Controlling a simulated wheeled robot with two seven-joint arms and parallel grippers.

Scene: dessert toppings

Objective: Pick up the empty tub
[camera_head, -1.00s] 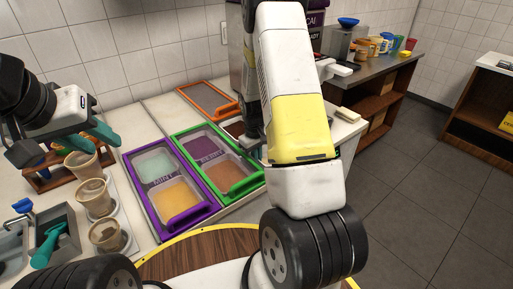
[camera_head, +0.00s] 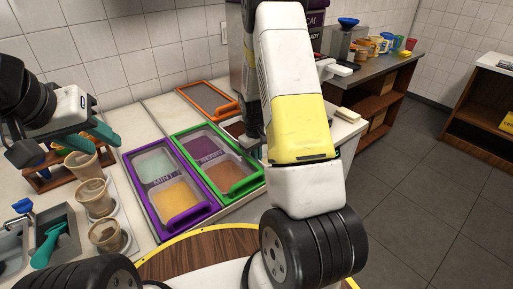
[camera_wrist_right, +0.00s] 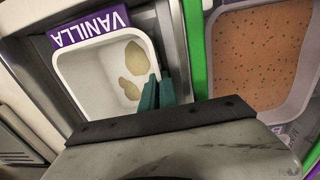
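The empty tub (camera_wrist_right: 92,78) is white inside, with a few tan smears. It sits in a slot behind a purple VANILLA label (camera_wrist_right: 88,27) in the right wrist view. My right gripper (camera_wrist_right: 160,86) has its teal fingers close together at the tub's right wall, one inside and one outside, shut on the rim. In the head view my right arm hides this gripper and the tub. My left gripper (camera_head: 88,138) is open and empty, above the cups at the left.
Full tubs stand in a purple frame (camera_head: 197,220) and a green frame (camera_head: 248,190). An orange-framed lid (camera_head: 208,100) lies behind. A brown-filled tub (camera_wrist_right: 265,50) adjoins on the right in the wrist view.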

